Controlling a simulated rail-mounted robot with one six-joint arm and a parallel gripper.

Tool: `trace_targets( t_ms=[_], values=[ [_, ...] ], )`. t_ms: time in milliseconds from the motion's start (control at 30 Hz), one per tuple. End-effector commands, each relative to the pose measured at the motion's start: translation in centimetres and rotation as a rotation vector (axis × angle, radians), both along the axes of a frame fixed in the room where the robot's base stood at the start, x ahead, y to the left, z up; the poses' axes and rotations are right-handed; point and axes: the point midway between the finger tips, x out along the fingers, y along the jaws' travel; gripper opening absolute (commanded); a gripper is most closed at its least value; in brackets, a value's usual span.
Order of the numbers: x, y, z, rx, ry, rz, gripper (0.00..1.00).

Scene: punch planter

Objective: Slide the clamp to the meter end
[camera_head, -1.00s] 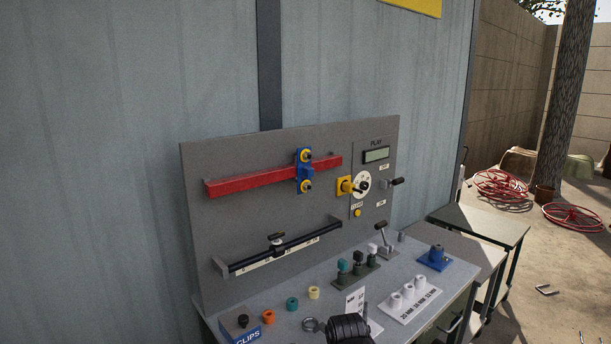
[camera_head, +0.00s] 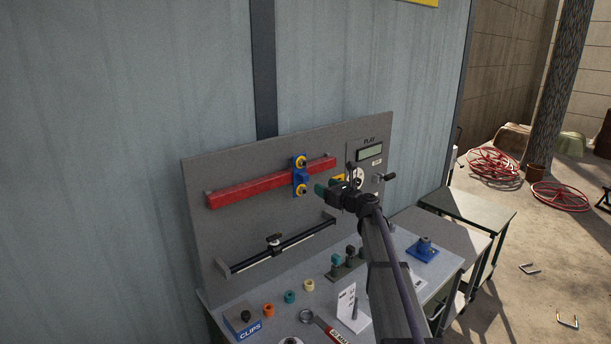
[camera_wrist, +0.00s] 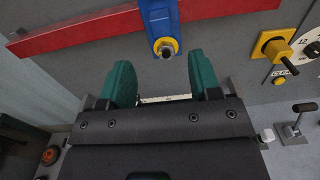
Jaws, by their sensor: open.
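A blue clamp (camera_head: 300,178) with yellow round ends sits around the red bar (camera_head: 245,188), toward the bar's right end. In the wrist view the clamp (camera_wrist: 160,22) is at the top centre, ahead of my fingers. My gripper (camera_head: 326,190) is raised in front of the panel, just right of and below the clamp in the head view. Its two green fingers (camera_wrist: 161,82) are apart with nothing held between them, and they look clear of the clamp. A meter with a grey display (camera_head: 370,152) is at the panel's upper right.
A black rod (camera_head: 308,234) with a slider (camera_head: 274,240) runs below the red bar. A yellow knob (camera_wrist: 272,47), a dial (camera_head: 357,176) and a crank handle (camera_head: 385,177) lie right of the clamp. Coloured rings and a blue clips box (camera_head: 242,322) stand on the bench below.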

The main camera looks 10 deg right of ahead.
Motion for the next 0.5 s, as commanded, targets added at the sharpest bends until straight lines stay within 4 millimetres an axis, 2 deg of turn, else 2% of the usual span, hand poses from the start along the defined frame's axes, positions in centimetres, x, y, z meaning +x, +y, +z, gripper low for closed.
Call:
trace_targets(
  t_ms=[133,233,500],
  values=[
    [0.6,0.3,0.0,-0.003,-0.001,0.002,0.57],
    [1.8,1.0,0.0,-0.005,-0.002,0.004,0.57],
    [7.3,4.0,0.0,-0.007,-0.002,0.005,0.57]
  ],
)
